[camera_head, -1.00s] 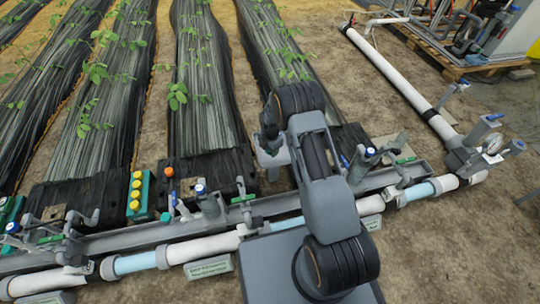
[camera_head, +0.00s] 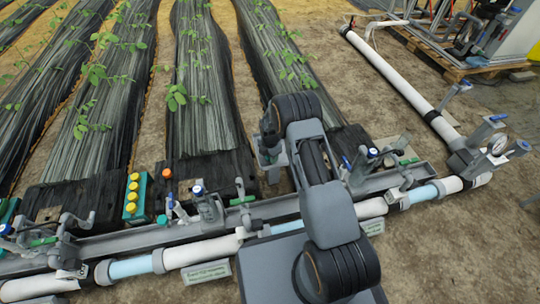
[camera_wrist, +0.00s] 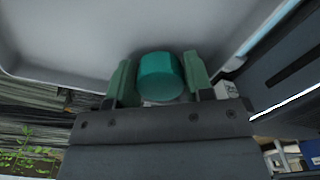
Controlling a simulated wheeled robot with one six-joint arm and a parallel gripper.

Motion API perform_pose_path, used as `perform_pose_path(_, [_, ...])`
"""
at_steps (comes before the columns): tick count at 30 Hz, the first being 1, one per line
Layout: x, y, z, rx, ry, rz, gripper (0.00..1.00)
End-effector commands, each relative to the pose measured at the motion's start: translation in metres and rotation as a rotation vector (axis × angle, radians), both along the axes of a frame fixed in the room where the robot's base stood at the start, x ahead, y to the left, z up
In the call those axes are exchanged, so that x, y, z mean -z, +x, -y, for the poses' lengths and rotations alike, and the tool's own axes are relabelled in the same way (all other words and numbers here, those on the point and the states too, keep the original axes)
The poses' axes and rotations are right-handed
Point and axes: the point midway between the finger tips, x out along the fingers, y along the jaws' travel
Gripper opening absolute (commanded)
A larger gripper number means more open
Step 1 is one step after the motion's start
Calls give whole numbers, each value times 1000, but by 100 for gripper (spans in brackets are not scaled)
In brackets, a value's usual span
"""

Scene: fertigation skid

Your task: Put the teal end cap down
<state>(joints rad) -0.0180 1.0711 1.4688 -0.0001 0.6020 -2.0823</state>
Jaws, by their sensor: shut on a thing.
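The teal end cap (camera_wrist: 161,77) is a short round piece between the two green fingers of my gripper (camera_wrist: 160,82) in the wrist view. A finger presses on each side of it, and its rounded face shows. A smooth light grey surface (camera_wrist: 75,40) fills the view behind it. I cannot tell whether the cap touches that surface. In the head view my arm covers the middle of the picture, and I cannot make out the cap in my gripper there.
A white and light blue pipe line (camera_head: 205,250) crosses the front with valves and grey brackets. A long white pipe (camera_head: 395,82) runs at right. Open soil (camera_head: 460,230) lies at front right.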

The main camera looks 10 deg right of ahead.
Motion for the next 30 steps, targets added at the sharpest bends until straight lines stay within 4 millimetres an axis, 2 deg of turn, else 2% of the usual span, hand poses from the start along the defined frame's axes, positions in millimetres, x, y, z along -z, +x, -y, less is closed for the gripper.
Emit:
perform_pose_path(6, [4,0,0,0,1,1,24])
perform_pose_path(7, [4,0,0,0,0,0,48])
perform_pose_path(10, [4,0,0,0,0,0,58])
perform_pose_path(17, [3,0,0,0,0,0,58])
perform_pose_path(20, [-3,0,0,0,1,1,58])
perform_pose_path(23, [-17,0,0,0,0,1,58])
perform_pose_path(30, [-66,0,0,0,0,2,58])
